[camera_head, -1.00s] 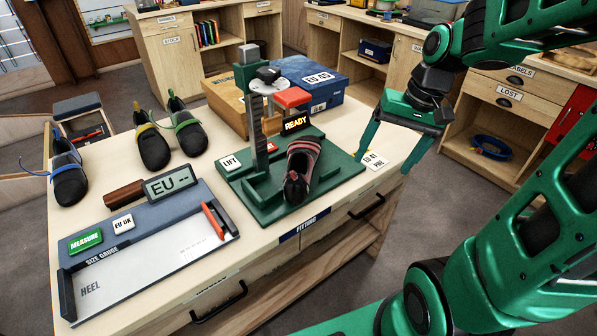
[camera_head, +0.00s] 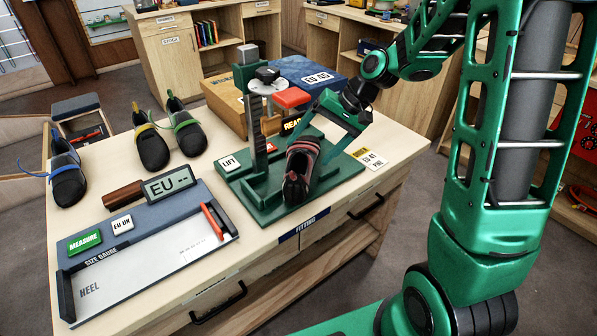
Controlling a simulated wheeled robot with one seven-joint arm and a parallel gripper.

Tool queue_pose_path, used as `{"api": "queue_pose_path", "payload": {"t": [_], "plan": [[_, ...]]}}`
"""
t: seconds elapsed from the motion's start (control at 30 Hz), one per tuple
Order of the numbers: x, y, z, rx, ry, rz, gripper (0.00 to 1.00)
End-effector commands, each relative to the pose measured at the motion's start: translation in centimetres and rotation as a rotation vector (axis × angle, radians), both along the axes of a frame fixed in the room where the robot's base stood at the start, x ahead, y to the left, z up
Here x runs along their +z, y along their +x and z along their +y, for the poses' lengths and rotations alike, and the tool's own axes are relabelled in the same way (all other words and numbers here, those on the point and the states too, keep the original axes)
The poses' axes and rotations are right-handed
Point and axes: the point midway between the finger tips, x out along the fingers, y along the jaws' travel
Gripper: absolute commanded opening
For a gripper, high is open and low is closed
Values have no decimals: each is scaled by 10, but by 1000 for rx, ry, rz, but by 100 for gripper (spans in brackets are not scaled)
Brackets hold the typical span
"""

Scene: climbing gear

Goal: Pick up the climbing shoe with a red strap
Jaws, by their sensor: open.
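The climbing shoe with red straps (camera_head: 299,175) is dark with reddish edging. It stands on the green base of the fitting stand (camera_head: 235,192), toe toward the table's front edge. My gripper (camera_head: 315,147) is open at the heel end of this shoe, reaching in from the upper right. Its green fingers are spread close to the shoe's rear opening; I cannot tell whether they touch it. Part of the far finger is hard to make out against the stand.
Shoes with a yellow strap (camera_head: 151,146), a green strap (camera_head: 186,130) and a blue strap (camera_head: 67,178) stand at the table's left. The stand's upright post (camera_head: 257,125) rises beside the red-strapped shoe. A blue box (camera_head: 318,72) lies behind; a size gauge (camera_head: 150,262) lies in front left.

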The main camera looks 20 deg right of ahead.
Motion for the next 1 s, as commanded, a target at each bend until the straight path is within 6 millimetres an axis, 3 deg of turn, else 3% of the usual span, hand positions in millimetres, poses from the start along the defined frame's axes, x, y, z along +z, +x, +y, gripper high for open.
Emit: {"api": "queue_pose_path", "payload": {"t": [0.43, 0.77, 0.93, 1.0], "plan": [[-42, 9, 23, 1, -1, 1, 80], [-47, 10, 26, 0, -1, -1, 80], [-47, 10, 26, 0, -1, -1, 42], [-46, 11, 26, 1, -1, -2, 37]]}}
